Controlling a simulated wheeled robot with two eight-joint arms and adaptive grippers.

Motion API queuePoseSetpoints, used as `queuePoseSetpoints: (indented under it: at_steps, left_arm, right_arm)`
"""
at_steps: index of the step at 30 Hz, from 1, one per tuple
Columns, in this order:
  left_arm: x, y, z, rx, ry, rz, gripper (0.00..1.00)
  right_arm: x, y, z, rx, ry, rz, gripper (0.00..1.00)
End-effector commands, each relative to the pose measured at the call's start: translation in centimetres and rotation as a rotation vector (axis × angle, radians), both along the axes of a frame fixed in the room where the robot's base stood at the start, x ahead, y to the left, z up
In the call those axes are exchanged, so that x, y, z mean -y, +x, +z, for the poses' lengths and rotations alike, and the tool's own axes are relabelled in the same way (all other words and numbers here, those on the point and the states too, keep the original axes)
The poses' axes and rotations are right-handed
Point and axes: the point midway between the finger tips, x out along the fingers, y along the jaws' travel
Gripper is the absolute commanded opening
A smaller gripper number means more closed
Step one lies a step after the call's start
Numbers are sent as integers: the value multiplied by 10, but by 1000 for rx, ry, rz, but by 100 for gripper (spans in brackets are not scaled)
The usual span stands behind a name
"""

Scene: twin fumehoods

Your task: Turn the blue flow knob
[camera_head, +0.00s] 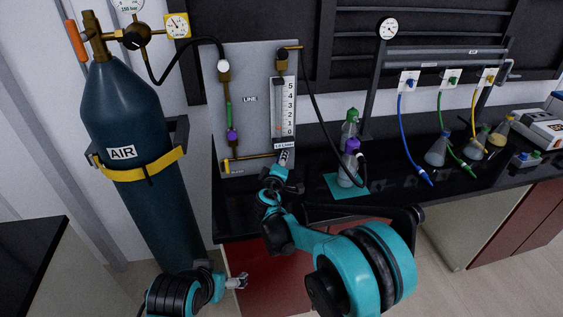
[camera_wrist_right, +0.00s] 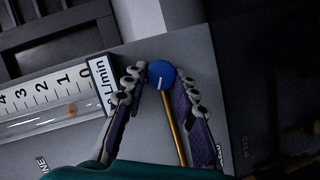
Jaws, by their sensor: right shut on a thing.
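The round blue flow knob (camera_wrist_right: 161,74) with a white pointer line sits between the two fingertips of my right gripper (camera_wrist_right: 161,78) in the wrist view. The fingers are shut on its sides. In the head view my right gripper (camera_head: 285,157) is at the foot of the flowmeter (camera_head: 284,105), and it hides the knob. The flowmeter's scale (camera_wrist_right: 45,92) shows in the wrist view, with an orange float near its low end. My left gripper (camera_head: 239,281) is low in front of the red cabinet, apart from everything, and looks open and empty.
The grey panel (camera_head: 257,60) carries the flowmeter and a brass line. A dark AIR cylinder (camera_head: 128,120) stands at left. A capped bottle (camera_head: 348,172) on a teal mat (camera_head: 345,189) is close to the right of my right arm. Several flasks stand farther right.

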Motion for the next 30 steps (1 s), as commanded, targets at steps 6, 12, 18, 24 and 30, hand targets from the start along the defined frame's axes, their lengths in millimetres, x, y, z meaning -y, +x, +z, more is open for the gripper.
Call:
queuePoseSetpoints:
  at_steps: [6,12,18,24,30]
  left_arm:
    - [0,0,-4,0,0,0,88]
    - [0,0,-5,0,0,0,88]
    - [0,0,-5,0,0,0,88]
    - [0,0,-5,0,0,0,88]
    - [0,0,-5,0,0,0,88]
  right_arm:
    - [0,0,-2,22,-80,0,0]
    - [0,0,-2,31,-111,-1,0]
    - [0,0,-2,33,-117,-1,0]
    - [0,0,-2,33,-116,-1,0]
    - [0,0,-2,33,-115,0,49]
